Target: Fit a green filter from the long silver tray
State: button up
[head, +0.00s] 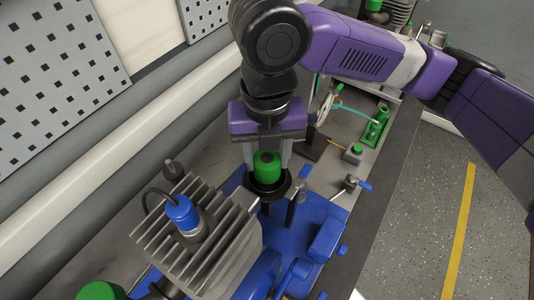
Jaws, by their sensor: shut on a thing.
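A green filter (267,167) with a rounded top is between the fingers of my gripper (267,162), which points down and is shut on it. The filter is upright, directly over or in a black round seat (268,187) beside the grey finned engine (197,240). I cannot tell whether the filter touches the seat. I cannot make out the long silver tray in this view.
The engine stands on a blue base (322,237) and carries a blue-capped plug (182,212) with a black cable. A blue-handled valve (351,184) is close right of the seat. Another green object (101,291) is cut off at bottom left. A green fixture (377,124) stands behind.

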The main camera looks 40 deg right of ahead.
aim_at(267, 157)
jog(key=shift+f, duration=0.25)
dwell(0.4)
jog(key=shift+f+b, duration=0.75)
jog(key=shift+f, duration=0.05)
jog(key=shift+f, duration=0.15)
jog(key=shift+f+b, duration=0.3)
jog(key=shift+b, duration=0.1)
jog(key=o, duration=1.8)
jog(key=shift+o, duration=0.2)
jog(key=shift+r, duration=0.1)
jog(key=shift+r+p, duration=2.9)
jog(key=shift+r, duration=0.55)
